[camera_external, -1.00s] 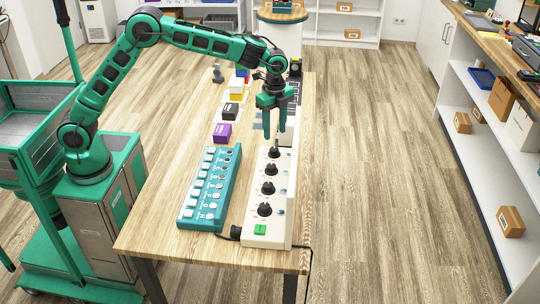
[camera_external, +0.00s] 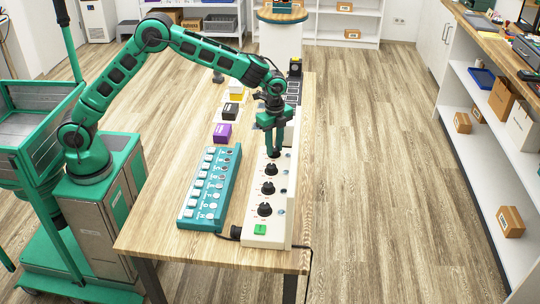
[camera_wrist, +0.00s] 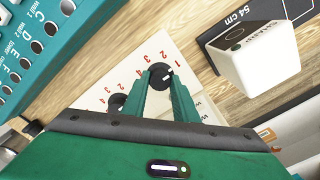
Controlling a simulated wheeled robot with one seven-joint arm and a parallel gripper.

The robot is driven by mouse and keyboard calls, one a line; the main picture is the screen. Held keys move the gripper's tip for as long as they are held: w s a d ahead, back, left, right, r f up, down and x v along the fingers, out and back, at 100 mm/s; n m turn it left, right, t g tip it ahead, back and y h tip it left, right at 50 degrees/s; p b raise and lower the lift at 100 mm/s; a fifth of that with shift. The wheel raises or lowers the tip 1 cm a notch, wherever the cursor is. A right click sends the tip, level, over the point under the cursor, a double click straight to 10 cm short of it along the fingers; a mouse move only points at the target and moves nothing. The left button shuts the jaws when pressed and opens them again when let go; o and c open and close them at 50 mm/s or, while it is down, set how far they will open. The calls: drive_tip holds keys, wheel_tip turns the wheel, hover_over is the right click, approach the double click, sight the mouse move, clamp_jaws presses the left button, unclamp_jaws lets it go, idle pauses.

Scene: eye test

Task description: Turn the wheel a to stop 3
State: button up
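The cream panel (camera_external: 254,222) lies lengthwise on the table and carries a row of black wheels. The near wheel (camera_external: 264,209) and middle wheel (camera_external: 268,188) show clearly. The far wheel (camera_external: 273,154) is partly hidden by my gripper (camera_external: 273,153), which points down over it. In the wrist view my gripper (camera_wrist: 159,80) has its fingers apart, with that wheel (camera_wrist: 160,76) at the fingertips. I cannot tell whether they touch it. Red numbers ring the wheel, and it has a white mark. The letters naming the wheels are not readable.
A teal panel (camera_external: 209,187) with rows of buttons lies left of the cream one. A green button (camera_external: 260,229) is at the cream panel's near end. A purple box (camera_external: 222,133) and other small boxes stand farther back. A white block (camera_wrist: 262,58) shows in the wrist view.

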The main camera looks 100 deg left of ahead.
drive_tip(key=shift+c, duration=0.9)
drive_tip(key=n, duration=0.8)
drive_tip(key=shift+w+r+n, duration=0.1)
drive_tip(key=shift+n, duration=0.2)
drive_tip(key=n, duration=0.4)
drive_tip(key=shift+n, duration=2.7)
drive_tip(key=o, duration=1)
drive_tip(key=shift+o, duration=0.3)
